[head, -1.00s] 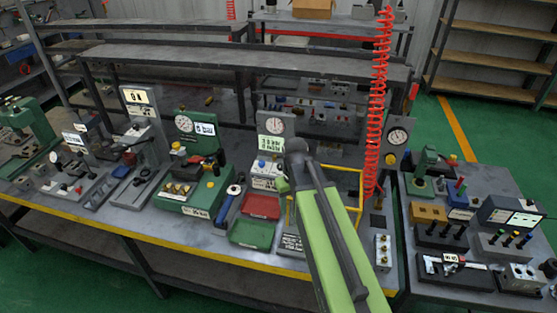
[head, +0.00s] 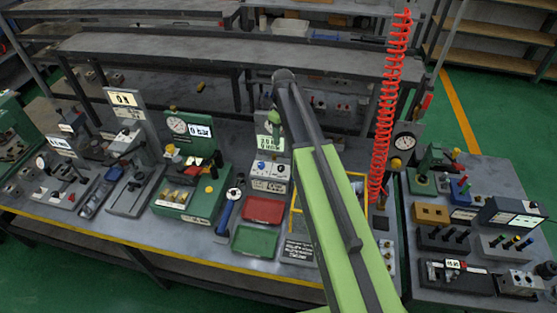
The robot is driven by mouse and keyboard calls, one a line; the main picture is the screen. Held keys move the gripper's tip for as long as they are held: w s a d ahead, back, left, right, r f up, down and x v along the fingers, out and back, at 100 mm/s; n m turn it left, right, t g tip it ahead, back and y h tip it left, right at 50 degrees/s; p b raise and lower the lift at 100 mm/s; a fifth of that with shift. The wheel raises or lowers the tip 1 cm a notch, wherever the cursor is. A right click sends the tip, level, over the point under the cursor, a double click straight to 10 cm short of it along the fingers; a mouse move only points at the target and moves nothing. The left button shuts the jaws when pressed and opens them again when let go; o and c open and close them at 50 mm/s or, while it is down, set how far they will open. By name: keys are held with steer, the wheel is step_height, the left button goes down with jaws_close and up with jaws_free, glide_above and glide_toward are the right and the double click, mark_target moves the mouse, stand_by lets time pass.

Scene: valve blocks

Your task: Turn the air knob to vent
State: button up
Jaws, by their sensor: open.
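A grey panel (head: 407,136) at the right of the long bench carries a round dial gauge (head: 404,142) and a yellow knob (head: 397,163). It stands beside the red coiled hose (head: 391,105). I cannot tell for certain that this yellow knob is the air knob, and its setting is too small to read. My green and black arm rises from the lower right to a joint over the middle of the bench. My gripper cannot be made out.
A green valve block (head: 190,190) with a gauge and display stands left of centre. A red tray (head: 263,210) and a green tray (head: 254,240) lie near the bench's yellow front edge. A second bench at right holds several small blocks and a green press (head: 425,170).

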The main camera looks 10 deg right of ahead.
mark_target(281, 167)
step_height(281, 167, down, 18)
steer(key=b, duration=1.7)
steer(key=shift+a+r, duration=0.15)
steer(key=shift+r, duration=0.1)
jaws_close()
